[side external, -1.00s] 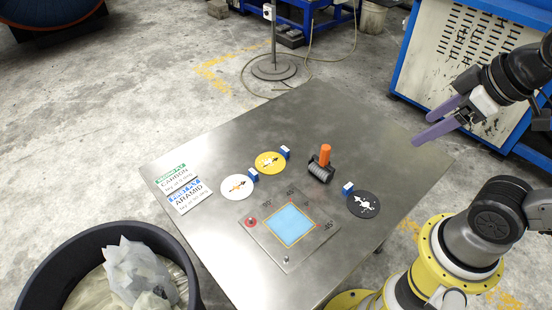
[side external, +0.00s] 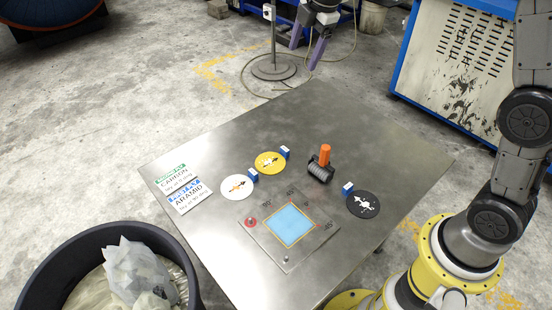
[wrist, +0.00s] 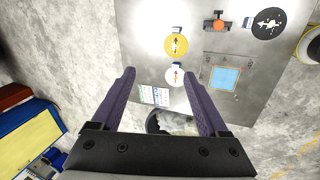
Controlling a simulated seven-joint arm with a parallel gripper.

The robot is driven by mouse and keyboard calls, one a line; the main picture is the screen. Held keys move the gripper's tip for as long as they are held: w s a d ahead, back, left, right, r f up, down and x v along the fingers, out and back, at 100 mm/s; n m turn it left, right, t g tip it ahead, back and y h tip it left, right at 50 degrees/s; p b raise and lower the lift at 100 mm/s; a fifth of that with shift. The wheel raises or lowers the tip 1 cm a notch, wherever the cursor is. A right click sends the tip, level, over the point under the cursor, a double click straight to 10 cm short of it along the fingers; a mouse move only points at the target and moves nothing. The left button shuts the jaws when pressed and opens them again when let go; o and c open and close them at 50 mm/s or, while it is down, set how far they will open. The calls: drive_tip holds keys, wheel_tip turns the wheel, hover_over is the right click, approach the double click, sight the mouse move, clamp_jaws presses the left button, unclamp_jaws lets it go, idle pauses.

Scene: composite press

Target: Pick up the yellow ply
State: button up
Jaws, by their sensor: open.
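The yellow ply (side external: 270,162) is a flat round disc with a light arrow mark and a small blue block at its edge. It lies on the metal table (side external: 230,135), beside the white ply (side external: 237,187). It also shows in the wrist view (wrist: 176,45), beyond my fingers and right of centre. My gripper (side external: 310,45) is high at the top of the side view, past the table's far edge, well apart from the ply. In the wrist view its two purple fingers (wrist: 160,82) are open with nothing between them.
A black ply (side external: 363,204), an orange-handled roller (side external: 322,165) and a plate with a light blue square (side external: 289,226) are on the table. Carbon and aramid labels (side external: 186,203) lie at the left edge. A black bin (side external: 90,240) stands front left. The table's far part is bare.

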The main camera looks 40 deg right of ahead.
drive_tip(key=w+f+n+g, duration=0.1)
drive_tip(key=w+f, duration=0.2)
drive_tip(key=f, duration=0.3)
drive_tip(key=w+f+g, duration=0.1)
drive_tip(key=w+f, duration=0.3)
drive_tip(key=f, duration=0.2)
drive_tip(key=g, duration=0.2)
hover_over(285, 149)
wheel_tip(285, 149, down, 18)
drive_tip(key=shift+s+a+f, duration=0.1)
drive_tip(key=shift+f, duration=3.25)
clamp_jaws()
